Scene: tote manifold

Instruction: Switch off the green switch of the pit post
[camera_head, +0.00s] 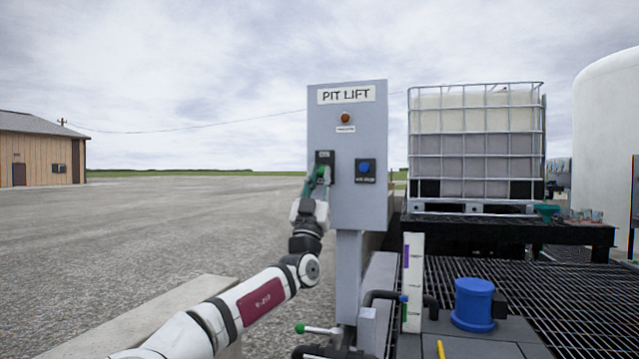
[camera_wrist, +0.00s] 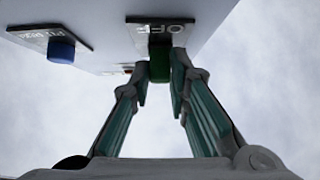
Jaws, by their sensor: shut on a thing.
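The pit post is a grey box (camera_head: 371,190) on a pillar, marked PIT LIFT, in the head view. My gripper (camera_head: 320,176) is at the dark switch plate (camera_head: 325,156) on the left of its face and hides most of the switch there. In the wrist view, the green switch (camera_wrist: 159,66) stands out from a plate marked OFF (camera_wrist: 165,29). The fingertips of my gripper (camera_wrist: 158,82) are on either side of the switch, shut on it. The knob's turn angle is hard to tell.
A blue button (camera_head: 365,167) sits right of the switch plate; it also shows in the wrist view (camera_wrist: 61,50). An amber lamp (camera_head: 345,117) is above. A caged tank (camera_head: 476,145), black grating and a blue cap (camera_head: 473,300) lie right. Open gravel lies left.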

